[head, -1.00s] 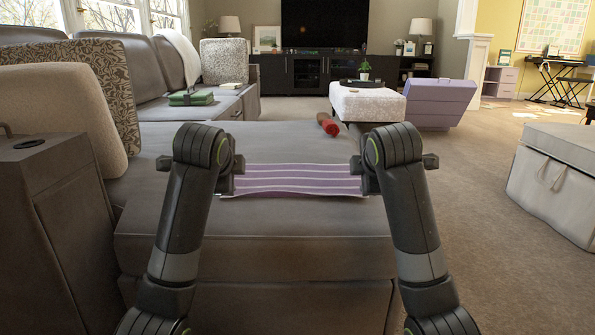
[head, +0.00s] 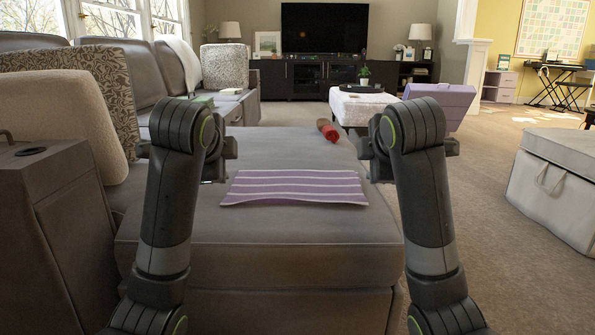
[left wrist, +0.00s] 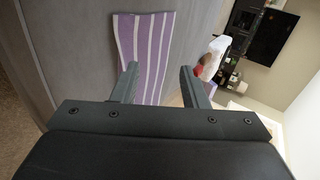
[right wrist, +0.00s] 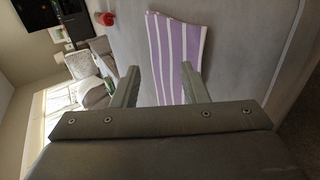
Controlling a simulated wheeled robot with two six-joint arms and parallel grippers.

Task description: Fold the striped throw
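The striped throw (head: 294,188), purple with white stripes, lies as a flat, narrow rectangle on the grey chaise seat. Its stripes run left to right in the head view, and its near edge is slightly wavy. It also shows in the left wrist view (left wrist: 148,48) and the right wrist view (right wrist: 176,52). My left gripper (left wrist: 160,78) is open and empty, above and to the left of the throw. My right gripper (right wrist: 160,75) is open and empty, above and to the right of it. In the head view my arms hide both sets of fingertips.
The grey chaise seat (head: 300,228) has free room around the throw. A red rolled object (head: 327,130) lies at its far end. A beige cushion (head: 75,115) stands at left. A pale storage ottoman (head: 555,190) stands on the carpet at right.

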